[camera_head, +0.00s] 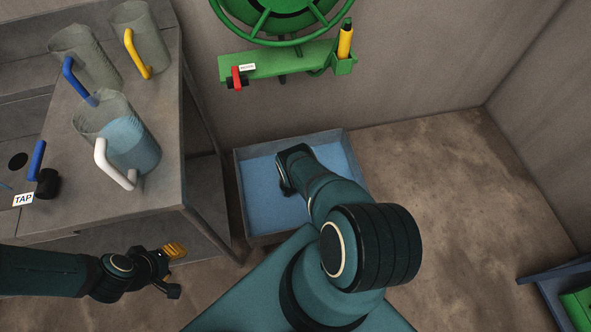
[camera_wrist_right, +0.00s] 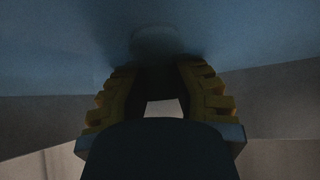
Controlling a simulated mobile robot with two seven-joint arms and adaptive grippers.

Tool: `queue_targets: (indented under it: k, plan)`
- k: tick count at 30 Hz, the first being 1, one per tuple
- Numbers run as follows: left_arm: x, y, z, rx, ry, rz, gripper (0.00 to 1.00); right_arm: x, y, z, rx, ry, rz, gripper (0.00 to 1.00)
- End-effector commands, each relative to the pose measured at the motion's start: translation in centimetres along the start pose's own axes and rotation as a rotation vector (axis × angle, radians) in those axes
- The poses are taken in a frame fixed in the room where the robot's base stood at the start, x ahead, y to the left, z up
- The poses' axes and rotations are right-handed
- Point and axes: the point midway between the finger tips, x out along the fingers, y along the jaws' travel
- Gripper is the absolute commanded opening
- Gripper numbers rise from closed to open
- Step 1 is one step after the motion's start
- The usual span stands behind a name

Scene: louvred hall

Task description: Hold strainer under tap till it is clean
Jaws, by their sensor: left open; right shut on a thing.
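The tap sign (camera_head: 23,199) sits on the grey counter at the left, below a blue lever (camera_head: 37,160) and a black knob (camera_head: 47,184). I cannot make out a strainer in either view. My left gripper (camera_head: 174,266) is open and empty, in front of the counter's right end and apart from the tap. My right arm reaches over the blue-bottomed tray (camera_head: 243,209), hiding its gripper in the head view. In the right wrist view my right gripper (camera_wrist_right: 155,78) is shut on a dark thing (camera_wrist_right: 155,82), too dim to identify, below a blue surface.
Clear jugs with blue (camera_head: 85,60), yellow (camera_head: 145,35) and white (camera_head: 112,135) handles stand on the counter (camera_head: 160,190); the white-handled one holds bluish water. A green hose reel (camera_head: 285,18) and bracket (camera_head: 270,65) hang on the wall. Floor right of the tray is clear.

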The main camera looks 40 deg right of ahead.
Motion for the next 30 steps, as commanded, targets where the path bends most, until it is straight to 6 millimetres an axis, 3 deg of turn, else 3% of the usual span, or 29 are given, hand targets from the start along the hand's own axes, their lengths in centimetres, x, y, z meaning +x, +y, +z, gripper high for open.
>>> queue_targets:
  k: [3, 15, 30]
  plan:
    - [-1.6, 0.6, 0.1, -0.001, -0.005, 0.0, 0.47, -1.3, -0.1, -1.5, 0.0, 0.002, -0.001, 0.0]
    - [-5.0, 1.9, 0.3, -0.003, -0.021, 0.001, 0.47, -4.5, -0.1, -4.5, 0.001, 0.003, -0.001, 0.0]
    - [-8.6, 3.2, -1.1, -0.013, 0.005, -0.002, 0.47, -8.0, -0.1, -7.9, 0.001, 0.004, -0.001, 0.0]
